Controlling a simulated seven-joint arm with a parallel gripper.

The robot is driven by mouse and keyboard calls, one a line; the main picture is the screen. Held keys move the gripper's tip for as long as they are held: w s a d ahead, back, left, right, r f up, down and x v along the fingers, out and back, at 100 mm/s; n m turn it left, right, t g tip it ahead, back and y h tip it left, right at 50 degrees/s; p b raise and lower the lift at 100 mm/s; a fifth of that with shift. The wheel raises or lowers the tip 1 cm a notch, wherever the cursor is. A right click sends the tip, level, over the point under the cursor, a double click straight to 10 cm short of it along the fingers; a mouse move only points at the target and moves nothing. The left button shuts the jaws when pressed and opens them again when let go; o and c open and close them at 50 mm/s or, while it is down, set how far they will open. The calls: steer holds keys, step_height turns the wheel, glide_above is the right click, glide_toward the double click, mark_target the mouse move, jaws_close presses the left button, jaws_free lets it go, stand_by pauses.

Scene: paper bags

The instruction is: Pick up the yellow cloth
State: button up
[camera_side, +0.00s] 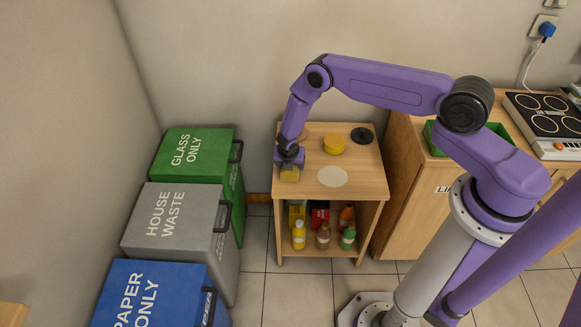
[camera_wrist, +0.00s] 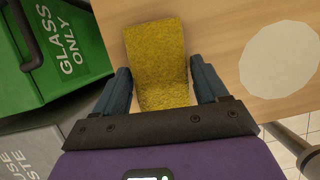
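The yellow cloth (camera_wrist: 158,58) is a rough-textured piece with a bend across it, seen between my fingers in the wrist view. In the side view the cloth (camera_side: 289,174) is at the left edge of the wooden cabinet top, right under my gripper. My gripper (camera_wrist: 160,75) points down with its two dark fingers spread wide, one on each side of the cloth. The fingertips are very close to the cloth's edges; whether they touch it I cannot tell. My gripper (camera_side: 289,160) hides part of the cloth in the side view.
On the cabinet top (camera_side: 362,176) are a yellow round object (camera_side: 334,144), a black disc (camera_side: 362,135) and a pale disc (camera_side: 332,176). Several bottles stand on the shelf below. Green (camera_side: 190,160), grey (camera_side: 170,220) and blue (camera_side: 150,295) bins stand to the left.

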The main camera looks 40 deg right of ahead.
steer(key=shift+c, duration=1.4)
steer(key=shift+r, duration=0.15)
steer(key=shift+r, duration=0.55)
steer(key=s+r, duration=1.1)
steer(key=s, duration=0.3)
steer(key=shift+r, duration=0.35)
steer(key=shift+a, duration=0.15)
